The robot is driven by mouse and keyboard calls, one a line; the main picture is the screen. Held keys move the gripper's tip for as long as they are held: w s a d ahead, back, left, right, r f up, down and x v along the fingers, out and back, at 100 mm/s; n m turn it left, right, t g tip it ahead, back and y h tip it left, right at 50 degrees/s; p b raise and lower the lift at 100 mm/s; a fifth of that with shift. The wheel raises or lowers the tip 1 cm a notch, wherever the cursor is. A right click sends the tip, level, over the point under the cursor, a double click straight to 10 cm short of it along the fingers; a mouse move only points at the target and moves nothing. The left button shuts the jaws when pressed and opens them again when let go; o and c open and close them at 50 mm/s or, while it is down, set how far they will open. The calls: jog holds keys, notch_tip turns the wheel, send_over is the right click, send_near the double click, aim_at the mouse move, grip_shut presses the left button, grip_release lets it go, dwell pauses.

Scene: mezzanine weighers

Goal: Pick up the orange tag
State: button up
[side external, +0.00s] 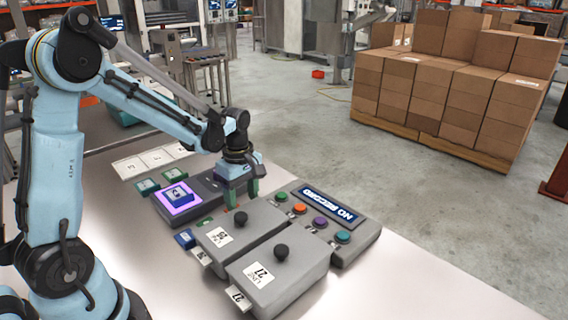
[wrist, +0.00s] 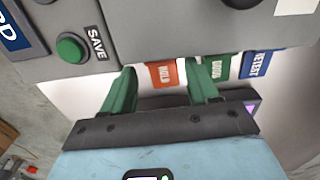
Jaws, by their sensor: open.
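The orange tag (wrist: 166,74), marked HOLD, lies on the white table against the edge of a grey box in the wrist view. My gripper (wrist: 166,90) is open, with one green finger on each side of the tag and a gap to each. In the side external view my gripper (side external: 242,192) points down between the grey machines, and the tag is mostly hidden there. A green tag marked GOOD (wrist: 222,66) is right beside the right finger, which partly covers it. A blue tag marked RETEST (wrist: 262,63) lies farther right.
Two grey lidded boxes with black knobs (side external: 241,217) stand in front. A console with coloured buttons and a NO RECORD display (side external: 327,205) is at right; its green SAVE button (wrist: 71,47) is near the left finger. A dark unit with a lit purple plate (side external: 192,206) stands behind-left.

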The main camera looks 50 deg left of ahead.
jog(key=shift+f, duration=1.85)
jog(key=c, duration=0.8)
jog(key=shift+r, duration=0.1)
